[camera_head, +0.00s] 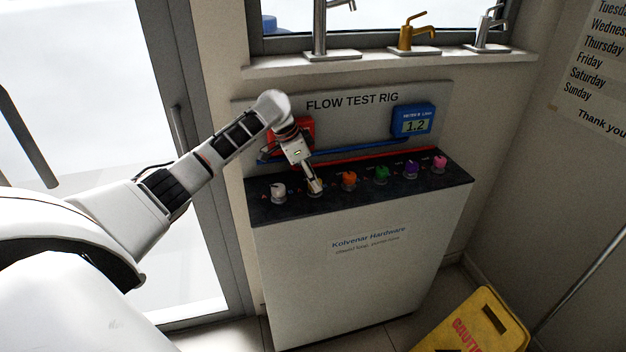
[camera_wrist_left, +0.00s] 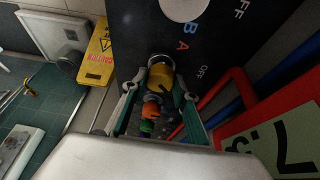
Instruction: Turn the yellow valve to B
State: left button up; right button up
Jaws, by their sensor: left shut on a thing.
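The yellow valve (camera_wrist_left: 160,76) sits between the two fingers of my left gripper (camera_wrist_left: 160,106) in the left wrist view. The fingers are shut on its knob, one on each side. In the head view, my left gripper (camera_head: 314,186) reaches down to the second knob from the left on the dark rig top and mostly hides the yellow valve. Blue B, red A and pale OFF marks show on the panel near the valve in the wrist view. I cannot tell which mark the knob points to. My right gripper is not in view.
A white valve (camera_head: 278,191) stands left of my gripper. Orange (camera_head: 349,178), green (camera_head: 381,173), purple (camera_head: 411,170) and pink (camera_head: 439,163) valves stand to the right. Behind them are red and blue pipes, a red meter and a blue meter (camera_head: 412,121) reading 1.2.

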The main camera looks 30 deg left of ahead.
pick_arm(q)
jog(key=shift+w+r+m+g+h, duration=0.1)
jog(key=shift+m+g+h, duration=0.2)
jog(key=shift+m, duration=1)
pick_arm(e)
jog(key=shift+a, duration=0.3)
pick_arm(q)
jog(key=o, duration=1.1)
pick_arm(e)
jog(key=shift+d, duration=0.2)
pick_arm(q)
jog(key=v, duration=1.2)
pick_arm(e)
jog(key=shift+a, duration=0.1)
